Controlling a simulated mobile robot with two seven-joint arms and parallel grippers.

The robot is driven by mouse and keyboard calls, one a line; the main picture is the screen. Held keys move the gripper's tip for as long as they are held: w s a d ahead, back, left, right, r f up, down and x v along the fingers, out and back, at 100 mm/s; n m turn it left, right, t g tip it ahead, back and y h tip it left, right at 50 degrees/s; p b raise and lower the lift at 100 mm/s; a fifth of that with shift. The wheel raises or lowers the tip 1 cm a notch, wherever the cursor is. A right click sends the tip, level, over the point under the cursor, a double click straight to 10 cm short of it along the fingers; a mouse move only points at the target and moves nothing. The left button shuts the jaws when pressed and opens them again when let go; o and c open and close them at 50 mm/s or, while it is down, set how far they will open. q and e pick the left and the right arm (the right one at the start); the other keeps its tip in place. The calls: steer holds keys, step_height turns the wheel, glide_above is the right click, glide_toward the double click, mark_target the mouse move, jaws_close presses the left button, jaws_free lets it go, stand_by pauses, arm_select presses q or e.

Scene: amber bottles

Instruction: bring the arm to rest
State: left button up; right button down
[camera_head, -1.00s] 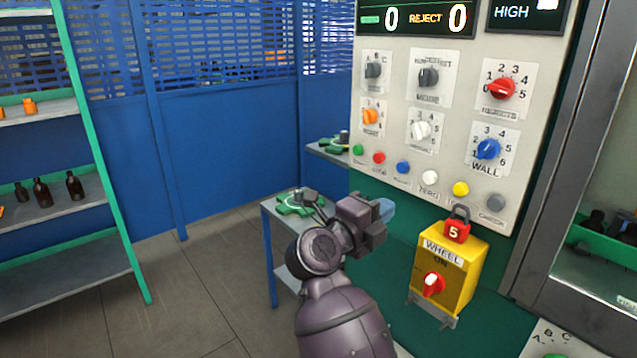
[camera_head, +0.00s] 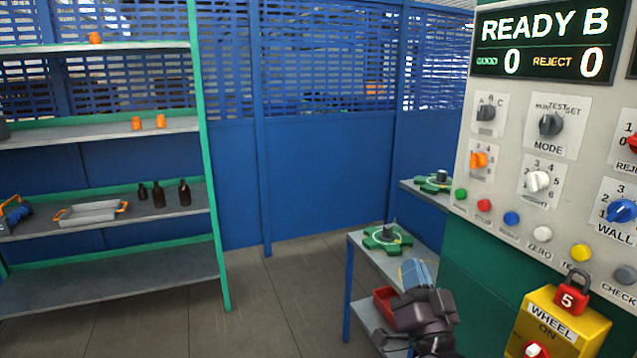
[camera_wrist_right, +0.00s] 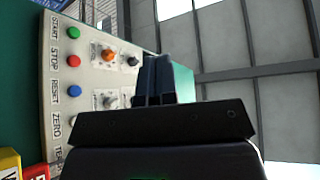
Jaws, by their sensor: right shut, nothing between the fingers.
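My right gripper (camera_head: 414,272) is low in the head view, in front of a small table and left of the control panel's lower part. Its fingers are together with nothing between them; they also show in the right wrist view (camera_wrist_right: 155,80), pointing up beside the panel's buttons. The gripper appears apart from the panel (camera_head: 545,190). My left gripper is in neither view.
The small table (camera_head: 358,262) carries a green star-shaped wheel (camera_head: 388,240), with a red bin (camera_head: 385,304) below. A yellow WHEEL box (camera_head: 570,322) with a red lock (camera_head: 572,293) is at lower right. Shelves (camera_head: 110,270) hold dark bottles (camera_head: 158,195) at left. The floor between is clear.

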steer(key=s+d+f+n+g+h, duration=0.1)
steer(key=s+d+f+n+g, duration=0.15)
steer(key=s+f, duration=0.45)
steer(key=s+d+f+n+g, duration=0.1)
steer(key=s+d+f+g, duration=0.2)
steer(key=f, duration=0.8)
steer(key=s+d+f+n+g+h, duration=0.1)
steer(key=s+d+f+n+g, duration=0.2)
steer(key=f, duration=0.7)
steer(key=s+d+f+m+g, duration=0.1)
steer(key=s+d+f+g, duration=0.2)
steer(key=s+f, duration=0.4)
steer(key=s+g, duration=0.1)
steer(key=s, duration=0.4)
steer(key=shift+s+h, duration=0.35)
steer(key=shift+h, duration=0.05)
steer(key=shift+a+m, duration=0.1)
steer(key=shift+m, duration=0.15)
